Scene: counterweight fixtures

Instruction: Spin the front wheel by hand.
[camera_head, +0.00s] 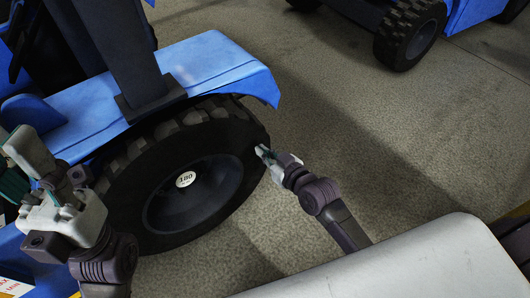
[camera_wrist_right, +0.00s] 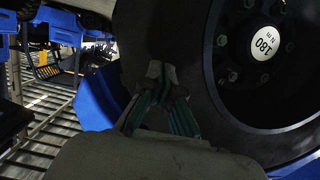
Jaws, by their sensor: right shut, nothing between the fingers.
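The front wheel (camera_head: 120,185) is a black treaded tyre with a dark rim and a white hub label reading 180, under a blue fender. In the right wrist view the tyre (camera_wrist_right: 160,25) and rim fill the middle and right. My right gripper (camera_head: 262,152) is shut and empty at the tyre's right edge. Its fingertips (camera_wrist_right: 160,72) overlap the tyre in the wrist view; I cannot tell whether they touch it. My left gripper (camera_head: 25,165) is at the far left, in front of the vehicle; whether its fingers are apart is unclear.
The blue fender (camera_head: 200,60) arches over the wheel. Another blue vehicle with a black wheel (camera_head: 408,35) stands at the back right. The grey floor (camera_head: 370,110) between them is clear. A pale surface (camera_head: 420,265) fills the lower right.

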